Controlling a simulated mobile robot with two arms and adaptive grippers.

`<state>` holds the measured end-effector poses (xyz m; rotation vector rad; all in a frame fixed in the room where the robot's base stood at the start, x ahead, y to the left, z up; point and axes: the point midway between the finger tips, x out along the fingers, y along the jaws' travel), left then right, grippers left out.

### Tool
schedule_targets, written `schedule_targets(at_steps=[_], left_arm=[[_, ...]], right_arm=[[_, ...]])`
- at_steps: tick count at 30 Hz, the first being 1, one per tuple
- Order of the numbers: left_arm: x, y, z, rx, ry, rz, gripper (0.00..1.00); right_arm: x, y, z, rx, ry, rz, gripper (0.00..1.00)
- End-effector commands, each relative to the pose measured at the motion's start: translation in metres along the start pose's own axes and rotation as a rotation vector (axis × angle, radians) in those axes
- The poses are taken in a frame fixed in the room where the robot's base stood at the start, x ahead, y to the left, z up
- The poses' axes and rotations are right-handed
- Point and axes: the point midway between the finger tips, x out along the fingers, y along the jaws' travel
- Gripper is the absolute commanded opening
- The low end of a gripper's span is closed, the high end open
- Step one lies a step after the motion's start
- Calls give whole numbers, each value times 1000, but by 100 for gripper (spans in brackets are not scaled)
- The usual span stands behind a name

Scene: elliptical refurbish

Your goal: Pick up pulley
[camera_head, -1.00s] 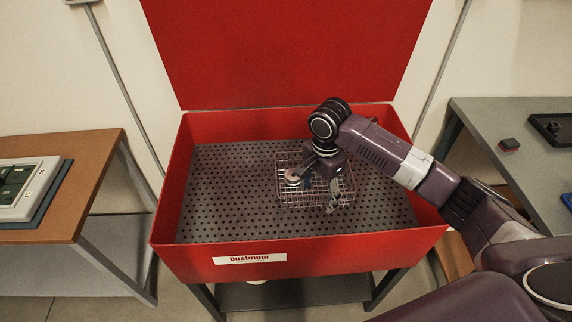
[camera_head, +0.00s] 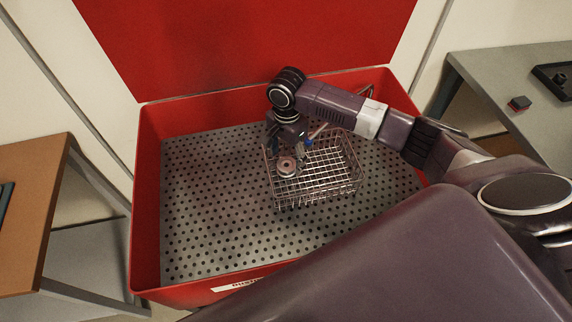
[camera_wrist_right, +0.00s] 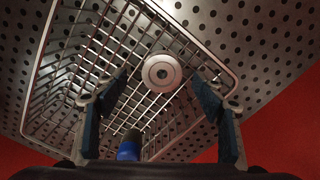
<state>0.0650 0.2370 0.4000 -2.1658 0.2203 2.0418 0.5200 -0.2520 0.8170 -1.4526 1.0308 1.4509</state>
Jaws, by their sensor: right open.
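The pulley, a pale grey disc with a hub (camera_head: 287,166), is at the left side of the wire basket (camera_head: 318,205). It also shows in the right wrist view (camera_wrist_right: 161,73), beyond and between the fingertips. My right gripper (camera_head: 288,150) is over the left back part of the basket, close to the pulley. In the right wrist view its two dark blue pads (camera_wrist_right: 163,97) are spread apart with nothing between them. The exact gap to the pulley is hard to judge. My left gripper is out of view.
A blue-ended tool (camera_head: 309,141) is in the basket beside my gripper; its blue end shows in the wrist view (camera_wrist_right: 130,148). The basket stands on the perforated floor of a red tub (camera_head: 147,215). Tables flank it at left (camera_head: 30,220) and right (camera_head: 500,75). The perforated floor left of the basket is clear.

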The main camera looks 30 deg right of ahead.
Motion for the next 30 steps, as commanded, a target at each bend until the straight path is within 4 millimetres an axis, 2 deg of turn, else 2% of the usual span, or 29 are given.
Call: schedule_targets(at_steps=[3,6,10,14,21,27,30], left_arm=[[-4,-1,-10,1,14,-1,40],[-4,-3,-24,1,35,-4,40],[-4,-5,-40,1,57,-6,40],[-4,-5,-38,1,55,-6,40],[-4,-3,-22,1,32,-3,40],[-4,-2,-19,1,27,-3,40],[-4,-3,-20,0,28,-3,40]], right_arm=[[18,-1,0,0,0,2,63],[27,-1,0,-1,1,1,63],[30,-1,0,-2,1,-1,63],[30,-1,0,-2,1,-1,63],[30,-1,0,-1,1,-1,38],[30,-1,0,-1,1,-1,16],[29,-1,0,-1,1,-1,11]])
